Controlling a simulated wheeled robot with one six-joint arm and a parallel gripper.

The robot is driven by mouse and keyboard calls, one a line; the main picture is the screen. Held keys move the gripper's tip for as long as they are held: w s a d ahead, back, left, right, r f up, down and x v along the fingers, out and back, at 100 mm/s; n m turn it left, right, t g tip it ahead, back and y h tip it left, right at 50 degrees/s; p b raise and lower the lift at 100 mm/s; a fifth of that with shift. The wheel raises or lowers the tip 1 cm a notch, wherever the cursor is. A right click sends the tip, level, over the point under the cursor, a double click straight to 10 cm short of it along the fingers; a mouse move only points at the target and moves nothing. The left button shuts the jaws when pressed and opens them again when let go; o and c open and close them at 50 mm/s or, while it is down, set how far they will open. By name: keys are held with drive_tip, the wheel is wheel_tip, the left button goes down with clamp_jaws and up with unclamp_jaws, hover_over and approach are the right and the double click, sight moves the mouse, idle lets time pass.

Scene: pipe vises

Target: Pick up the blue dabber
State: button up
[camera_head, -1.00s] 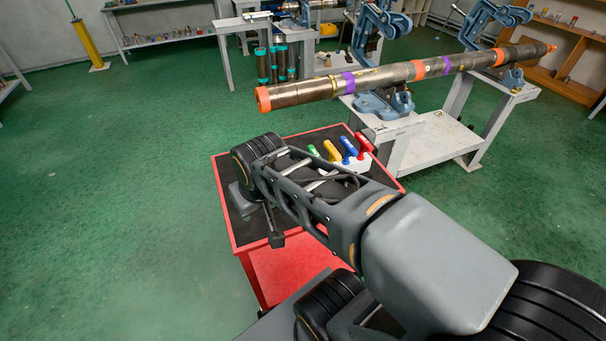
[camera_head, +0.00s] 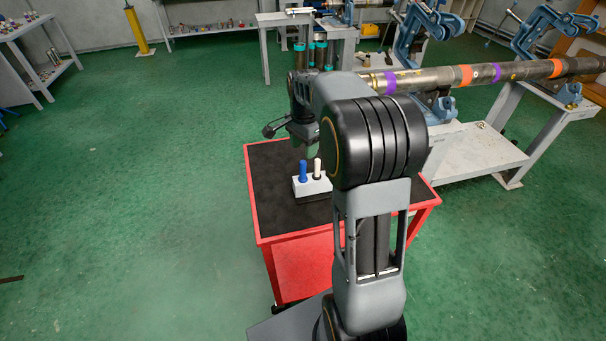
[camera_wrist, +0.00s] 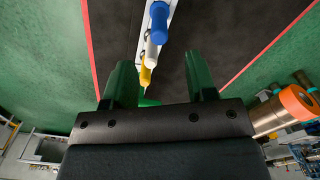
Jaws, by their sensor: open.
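The blue dabber (camera_head: 303,171) stands upright at the left end of a white holder (camera_head: 312,186) on the cart. In the wrist view the blue dabber (camera_wrist: 160,24) is at the top centre, beyond my fingertips. A white dabber (camera_wrist: 152,50) and a yellow one (camera_wrist: 147,74) are lined up below it. Something green, partly hidden, shows between the fingers. My gripper (camera_wrist: 160,80) is open, with two dark green fingers apart and nothing clearly held. In the head view my arm hides most of the gripper and the holder's right part.
The red cart (camera_head: 250,200) has a black top (camera_head: 270,200), clear at left and front. A long pipe (camera_head: 450,78) in blue vises (camera_head: 425,30) runs behind the cart at right. A grey bench (camera_head: 470,155) stands there too. Green floor is open at left.

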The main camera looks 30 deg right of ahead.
sight(303, 169)
drive_tip(key=shift+a+f, duration=0.2)
drive_tip(key=shift+f, duration=4.35)
drive_tip(key=shift+c, duration=0.2)
drive_tip(key=c, duration=0.8)
wheel_tip(303, 169, up, 10)
drive_tip(key=shift+r, duration=0.1)
